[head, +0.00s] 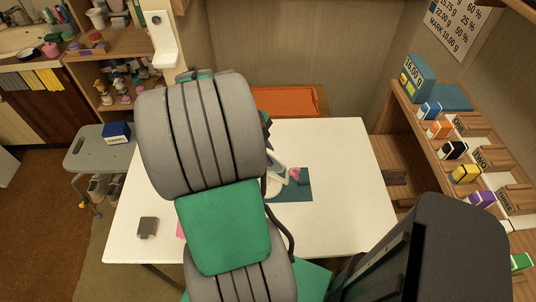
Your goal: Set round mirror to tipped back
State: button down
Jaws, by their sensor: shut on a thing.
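My own grey and green arm fills the middle of the head view and hides much of the white table (345,215). A pale, curved object (274,187) shows just right of the arm, at the edge of a teal mat (296,190). It may be part of the round mirror, but most of it is hidden and I cannot tell its tilt. A small pink thing (294,173) is beside it. My gripper's fingers are hidden behind the arm, so their contact with the mirror does not show.
A small grey block (148,228) lies on the table's left part. A grey stool (97,148) with a blue box (117,132) stands at left. A wooden shelf (407,104) with several coloured boxes runs along the right. An orange surface (285,101) is behind. The table's right part is clear.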

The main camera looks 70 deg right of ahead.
jog(key=shift+d, duration=0.1)
dwell(0.3)
jog(key=y+p, duration=0.1)
jog(key=y, duration=0.2)
jog(key=shift+d+r+n+y+p, duration=0.15)
jog(key=shift+d+n+y+p, duration=0.2)
jog(key=shift+n+y, duration=0.05)
jog(key=y+p, duration=0.1)
jog(key=p, duration=0.1)
jog(key=y+p, duration=0.2)
jog(key=shift+s+d+r+n+t+p, duration=0.1)
jog(key=shift+d+r+n+t+p, duration=0.05)
jog(key=shift+d+n+t+p, duration=0.2)
jog(key=y+p, duration=0.1)
jog(key=p, duration=0.1)
jog(key=y+p, duration=0.1)
jog(key=p, duration=0.2)
jog(key=shift+d+f+n, duration=0.15)
jog(key=shift+f+n, duration=0.05)
jog(key=shift+n, duration=0.05)
jog(key=shift+f+y+p, duration=0.25)
jog(key=shift+y+p, duration=0.35)
jog(key=shift+p, duration=0.25)
jog(key=shift+d+f, duration=0.1)
jog(key=shift+f, duration=0.05)
jog(key=c, duration=1.5)
grip_release()
